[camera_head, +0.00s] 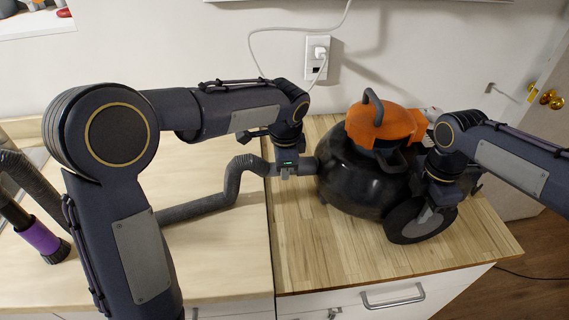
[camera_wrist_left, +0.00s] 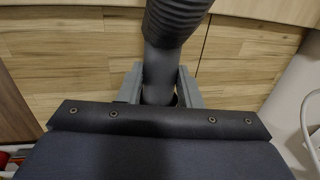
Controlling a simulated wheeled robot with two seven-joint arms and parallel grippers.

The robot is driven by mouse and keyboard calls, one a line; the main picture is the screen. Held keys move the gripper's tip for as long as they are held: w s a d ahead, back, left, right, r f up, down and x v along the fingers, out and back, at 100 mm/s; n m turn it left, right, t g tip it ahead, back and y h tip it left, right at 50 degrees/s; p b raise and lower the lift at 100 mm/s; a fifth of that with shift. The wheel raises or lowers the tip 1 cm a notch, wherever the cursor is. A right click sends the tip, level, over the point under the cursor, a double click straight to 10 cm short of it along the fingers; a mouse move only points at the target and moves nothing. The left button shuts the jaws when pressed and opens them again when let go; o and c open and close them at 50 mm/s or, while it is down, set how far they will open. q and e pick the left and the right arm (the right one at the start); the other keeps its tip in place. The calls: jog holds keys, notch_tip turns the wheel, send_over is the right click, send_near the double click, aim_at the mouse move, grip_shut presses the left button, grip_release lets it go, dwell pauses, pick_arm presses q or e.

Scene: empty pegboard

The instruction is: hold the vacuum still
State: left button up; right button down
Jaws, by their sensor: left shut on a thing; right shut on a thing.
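The vacuum (camera_head: 350,180) has a black round body, an orange top (camera_head: 385,125) and a large wheel (camera_head: 420,220). It stands upright on the wooden counter. A grey ribbed hose (camera_head: 215,200) runs from its left side across the counter. My left gripper (camera_head: 290,171) is shut on the hose end near the vacuum body. In the left wrist view the hose (camera_wrist_left: 160,70) passes between the gripper's two fingers (camera_wrist_left: 160,92). My right gripper (camera_head: 437,205) is at the vacuum's right side by the wheel, shut on the vacuum; its fingertips are partly hidden.
The wooden counter (camera_head: 330,270) has clear room in front of the vacuum. A wall outlet (camera_head: 317,58) with a plugged white cord is behind. A purple-collared hose end (camera_head: 40,238) lies at the far left. A drawer handle (camera_head: 393,297) and a door (camera_head: 540,130) are at the right.

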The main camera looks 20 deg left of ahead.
pick_arm(q)
jog(key=s+a, duration=0.2)
jog(key=a, duration=0.4)
jog(key=shift+s+a, duration=0.2)
jog(key=shift+s, duration=0.1)
pick_arm(e)
jog(key=shift+r, duration=0.1)
dwell(0.4)
pick_arm(q)
jog(key=shift+r, duration=0.1)
notch_tip(320, 180, up, 8)
dwell(1.4)
pick_arm(e)
jog(key=c, duration=1.5)
grip_release()
jog(key=shift+w+a+r, duration=0.15)
jog(key=shift+w+r, duration=0.15)
jog(key=shift+r, duration=0.15)
jog(key=o, duration=0.4)
jog(key=shift+s+f, duration=0.1)
jog(key=shift+s, duration=0.1)
pick_arm(q)
jog(key=shift+s+d, duration=0.1)
jog(key=shift+s, duration=0.05)
pick_arm(e)
jog(key=shift+s+f, duration=0.1)
